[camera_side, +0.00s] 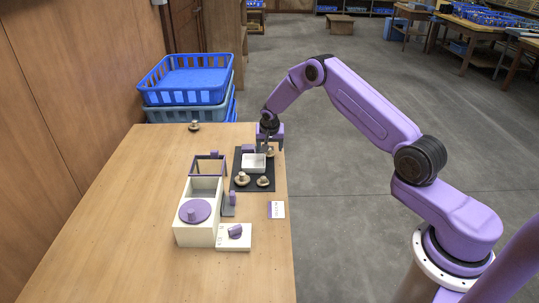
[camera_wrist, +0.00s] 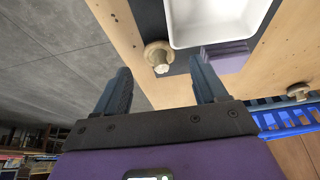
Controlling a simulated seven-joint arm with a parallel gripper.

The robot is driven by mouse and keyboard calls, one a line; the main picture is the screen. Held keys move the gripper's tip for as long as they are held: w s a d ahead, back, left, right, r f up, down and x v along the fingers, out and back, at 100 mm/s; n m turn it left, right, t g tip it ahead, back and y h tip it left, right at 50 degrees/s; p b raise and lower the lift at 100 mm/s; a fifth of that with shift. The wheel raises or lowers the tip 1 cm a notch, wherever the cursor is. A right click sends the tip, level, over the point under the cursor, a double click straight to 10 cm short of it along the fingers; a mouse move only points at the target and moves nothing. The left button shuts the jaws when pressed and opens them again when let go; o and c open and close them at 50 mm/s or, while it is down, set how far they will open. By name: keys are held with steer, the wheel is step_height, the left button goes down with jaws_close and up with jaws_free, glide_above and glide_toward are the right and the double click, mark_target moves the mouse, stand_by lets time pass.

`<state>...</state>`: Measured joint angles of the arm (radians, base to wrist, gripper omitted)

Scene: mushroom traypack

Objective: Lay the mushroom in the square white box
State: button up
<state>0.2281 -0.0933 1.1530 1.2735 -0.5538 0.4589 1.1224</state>
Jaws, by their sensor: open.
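The square white box (camera_side: 254,168) sits on a dark mat (camera_side: 239,161) near the table's right edge. It also shows at the top of the wrist view (camera_wrist: 207,42). A mushroom (camera_side: 271,153) lies beside the box, by the mat's edge. In the wrist view this mushroom (camera_wrist: 158,56) has a tan cap and a pale stem that points up. My gripper (camera_side: 268,146) is open and empty above it. In the wrist view the mushroom shows between the fingertips (camera_wrist: 162,72), apart from both. Two more mushrooms (camera_side: 242,179) (camera_side: 263,181) lie on the mat's near part.
A purple block (camera_wrist: 226,57) stands beside the box. Another mushroom (camera_side: 194,126) lies at the table's far end. A cream bin with a round purple lid (camera_side: 195,211), a purple frame (camera_side: 208,157) and a white device (camera_side: 234,238) stand nearer. Blue crates (camera_side: 186,84) stand behind. The table's left is clear.

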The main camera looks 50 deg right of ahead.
steer(key=shift+x, duration=0.8)
steer(key=c, duration=0.9)
steer(key=shift+r, duration=0.1)
